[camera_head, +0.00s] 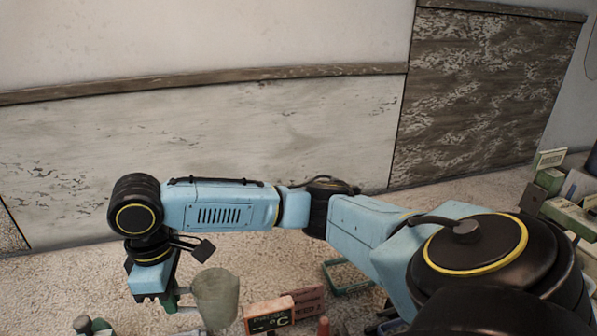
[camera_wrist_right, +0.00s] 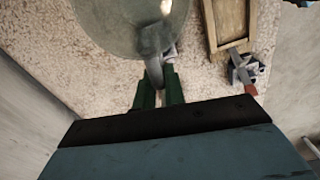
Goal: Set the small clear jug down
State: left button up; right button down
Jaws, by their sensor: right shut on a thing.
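The small clear jug (camera_head: 216,299) is a greyish, see-through vessel low in the head view. It hangs beside my right gripper (camera_head: 170,299), which points down at the end of the blue arm. In the right wrist view the jug (camera_wrist_right: 125,22) shows as a round, glassy shape at the top. Its handle (camera_wrist_right: 151,47) reaches down to the green fingers of my right gripper (camera_wrist_right: 158,88), which are shut on it. I cannot tell whether the jug's base touches anything. My left gripper is not in view.
A box marked °C (camera_head: 268,316) stands just right of the jug. A green-rimmed tray (camera_head: 346,276) lies further right, and clutter (camera_head: 570,212) fills the right edge. In the wrist view a wooden frame (camera_wrist_right: 212,30) lies right of the jug. Speckled surface (camera_head: 60,285) shows bare at left.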

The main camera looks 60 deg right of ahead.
aim_at(203, 293)
jog(key=n, duration=0.2)
jog(key=shift+s+d+f+n, duration=0.1)
jog(key=shift+s+d+n, duration=0.05)
jog(key=shift+d+n, duration=0.15)
jog(key=shift+s+d+f+n, duration=0.1)
jog(key=shift+d+f+n, duration=0.15)
jog(key=shift+n, duration=0.45)
jog(key=d+f+n+b, duration=0.1)
jog(key=n, duration=0.1)
jog(key=d+f+n+b, duration=0.1)
jog(key=n, duration=0.1)
jog(key=s+d+f+n+b, duration=0.1)
jog(key=d+n, duration=0.1)
jog(key=shift+n, duration=0.4)
notch_tip(203, 293, down, 10)
jog(key=shift+f+b, duration=0.1)
jog(key=shift+b, duration=1.1)
jog(key=shift+s, duration=0.1)
jog(key=c, duration=1.5)
grip_release()
